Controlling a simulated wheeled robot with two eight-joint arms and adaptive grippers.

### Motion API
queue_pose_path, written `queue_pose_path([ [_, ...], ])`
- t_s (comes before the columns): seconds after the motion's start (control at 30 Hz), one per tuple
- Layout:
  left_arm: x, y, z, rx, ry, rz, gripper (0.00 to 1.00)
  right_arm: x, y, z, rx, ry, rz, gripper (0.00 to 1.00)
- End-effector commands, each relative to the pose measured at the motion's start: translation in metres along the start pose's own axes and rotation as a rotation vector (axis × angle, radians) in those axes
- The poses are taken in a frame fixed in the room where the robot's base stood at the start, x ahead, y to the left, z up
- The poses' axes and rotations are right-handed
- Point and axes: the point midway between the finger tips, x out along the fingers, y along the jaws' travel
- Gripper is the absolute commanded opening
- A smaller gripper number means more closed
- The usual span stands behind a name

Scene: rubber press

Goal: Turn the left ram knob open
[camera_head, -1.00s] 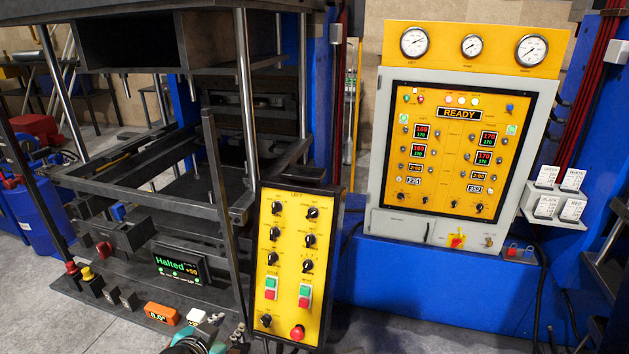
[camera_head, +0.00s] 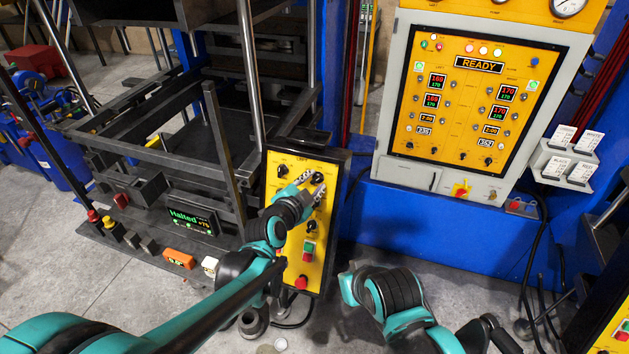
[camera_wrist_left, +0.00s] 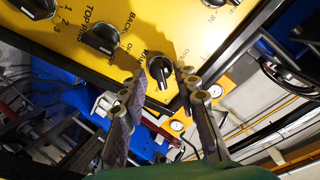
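The left yellow control panel (camera_head: 276,215) carries several black knobs. My left gripper (camera_head: 308,188) is at the panel's upper right, by a black knob (camera_head: 318,178). In the left wrist view my left gripper (camera_wrist_left: 160,78) has its two fingers apart, and a black knob (camera_wrist_left: 159,66) with a pale pointer line shows between the tips. Its label is partly hidden and hard to read. Contact with the knob cannot be made out. My right arm is low in the middle of the head view; its gripper fingers (camera_head: 347,268) cannot be made out clearly.
More knobs (camera_wrist_left: 100,38) are beside it on the panel in the wrist view. A small display reading "Halted" (camera_head: 192,220) stands left of the panel. The dark press frame (camera_head: 215,150) is close on the left. A grey cabinet (camera_head: 402,172) reads READY.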

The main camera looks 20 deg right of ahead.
Motion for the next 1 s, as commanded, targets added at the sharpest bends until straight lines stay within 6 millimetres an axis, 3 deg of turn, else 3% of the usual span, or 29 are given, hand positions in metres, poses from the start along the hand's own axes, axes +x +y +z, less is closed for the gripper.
queue_pose_path([
  [0.13,0.0099,0.0000,0.0001,-0.001,0.000,0.000,0.30,-0.0005,0.0000,-0.0004,0.000,0.000,0.000,0.00],
  [0.4,0.0114,-0.0001,0.0003,-0.001,-0.001,0.000,0.30,-0.0005,0.0000,-0.0004,0.000,0.000,0.000,0.00],
  [0.5,0.0112,-0.0001,0.0003,-0.001,-0.001,0.000,0.04,-0.0005,0.0000,-0.0004,0.000,0.000,0.000,0.00],
  [0.53,0.0112,-0.0001,0.0003,-0.001,-0.001,0.000,0.00,-0.0005,0.0000,-0.0004,0.000,0.000,0.000,0.00],
  [1.0,0.0111,0.0012,0.0012,-0.077,-0.001,-0.006,0.00,0.0042,0.0000,0.0030,0.000,0.000,0.000,0.00],
])
